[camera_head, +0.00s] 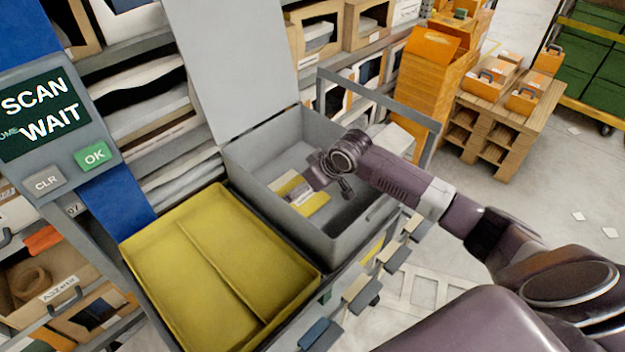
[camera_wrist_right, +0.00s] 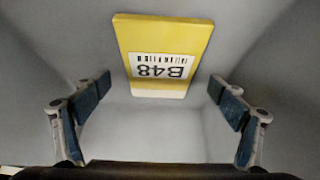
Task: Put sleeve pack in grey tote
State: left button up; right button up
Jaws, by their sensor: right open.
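The sleeve pack (camera_head: 314,204) is yellow with a white label. In the right wrist view the pack (camera_wrist_right: 165,32) shows the print B48 and a barcode. It lies inside the grey tote (camera_head: 262,188), seemingly on its floor, surrounded by grey walls. My right gripper (camera_head: 330,184) reaches into the tote from the right, over the pack, and hides part of it in the head view. In the right wrist view my right gripper (camera_wrist_right: 160,86) has its fingers spread wide with nothing between them. The pack is apart from both fingers. My left gripper is not in view.
An empty yellow tray (camera_head: 190,235) with a centre divider sits beside the tote. A raised grey panel (camera_head: 235,65) stands behind it. A screen (camera_head: 45,110) reads SCAN and WAIT. Orange crates (camera_head: 432,80) and a wooden pallet stand (camera_head: 510,125) are at the back right.

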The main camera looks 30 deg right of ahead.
jog(key=v, duration=1)
jog(key=shift+s+r, duration=0.2)
jog(key=shift+r, duration=0.05)
